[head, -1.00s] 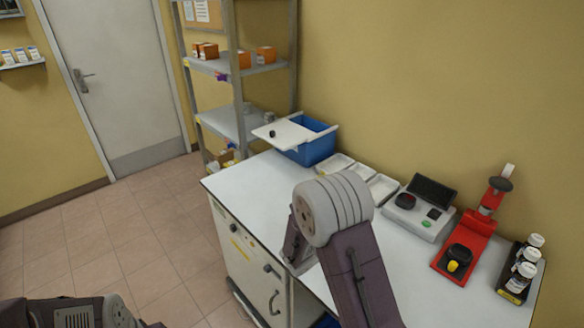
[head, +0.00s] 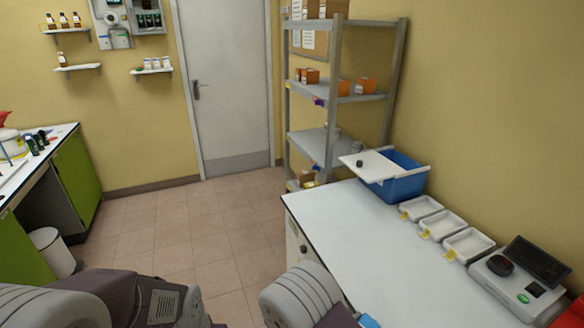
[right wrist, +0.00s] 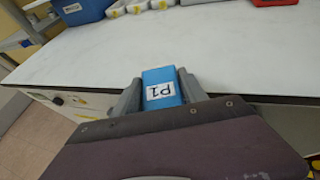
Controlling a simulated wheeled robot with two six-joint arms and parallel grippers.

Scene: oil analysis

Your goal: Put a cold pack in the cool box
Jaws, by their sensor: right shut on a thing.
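The blue cool box (head: 408,186) stands at the far end of the white bench, against the yellow wall. Its white lid (head: 366,165) lies slid to the left across the top, leaving part of the blue inside open. My right gripper (right wrist: 160,85) is shut on a blue cold pack (right wrist: 152,76) with a white label, close to the bench's front edge. A blue corner of the pack (head: 369,321) shows at the bottom of the head view. My left arm shows at the lower left, but its gripper is out of view.
Several white trays (head: 468,244) line the wall side of the bench (head: 365,240), with a grey instrument (head: 515,285) nearer me. A metal shelf rack (head: 335,100) stands behind the cool box. Floor is open to the left, up to a green cabinet (head: 85,180).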

